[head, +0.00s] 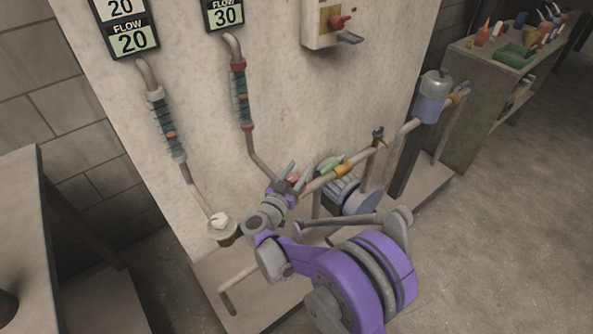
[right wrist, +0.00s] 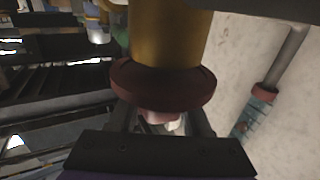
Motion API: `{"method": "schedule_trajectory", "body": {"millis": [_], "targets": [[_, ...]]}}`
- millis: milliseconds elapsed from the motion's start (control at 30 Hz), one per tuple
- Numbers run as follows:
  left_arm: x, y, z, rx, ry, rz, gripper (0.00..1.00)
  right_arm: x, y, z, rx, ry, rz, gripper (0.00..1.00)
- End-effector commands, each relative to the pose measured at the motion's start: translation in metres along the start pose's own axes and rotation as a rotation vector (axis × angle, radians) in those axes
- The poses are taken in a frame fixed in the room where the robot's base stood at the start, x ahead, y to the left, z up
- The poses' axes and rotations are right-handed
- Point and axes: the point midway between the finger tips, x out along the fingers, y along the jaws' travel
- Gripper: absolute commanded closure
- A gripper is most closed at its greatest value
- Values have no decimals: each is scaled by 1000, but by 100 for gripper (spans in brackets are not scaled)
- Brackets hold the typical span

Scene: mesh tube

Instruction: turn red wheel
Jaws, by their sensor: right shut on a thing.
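The red wheel (right wrist: 163,88) is a dark red disc in the right wrist view, below a brass-coloured valve body (right wrist: 170,35). My right gripper (right wrist: 163,118) is shut on the red wheel, its fingers on either side of the wheel's hub. The fingertips are partly hidden behind the wheel. In the head view my right gripper (head: 287,181) is at the pipework in front of the panel, and only a small reddish bit of the wheel (head: 293,177) shows between its fingers. My left gripper is not in view.
A white wheel valve (head: 221,226) stands to the left of my right gripper. Two flow tubes (head: 166,125) (head: 240,95) run down the panel. A motor pump (head: 358,194) and a grey canister (head: 432,97) stand to the right. A cluttered bench (head: 470,75) is at the upper right.

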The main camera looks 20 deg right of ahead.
Motion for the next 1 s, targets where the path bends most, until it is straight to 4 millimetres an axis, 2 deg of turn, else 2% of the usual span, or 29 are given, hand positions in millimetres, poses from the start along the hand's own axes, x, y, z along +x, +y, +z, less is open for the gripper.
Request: {"method": "schedule_trajectory", "body": {"millis": [367, 400, 533, 867, 1000], "targets": [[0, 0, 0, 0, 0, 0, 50, 0, 0, 0, 1, 0, 5, 100], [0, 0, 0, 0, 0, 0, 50, 0, 0, 0, 1, 0, 5, 46], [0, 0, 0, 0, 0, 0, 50, 0, 0, 0, 1, 0, 4, 23], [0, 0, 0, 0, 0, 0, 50, -2, 0, 0, 1, 0, 4, 22], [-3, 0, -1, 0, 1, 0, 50, -17, -1, -1, 1, 0, 2, 22]]}}
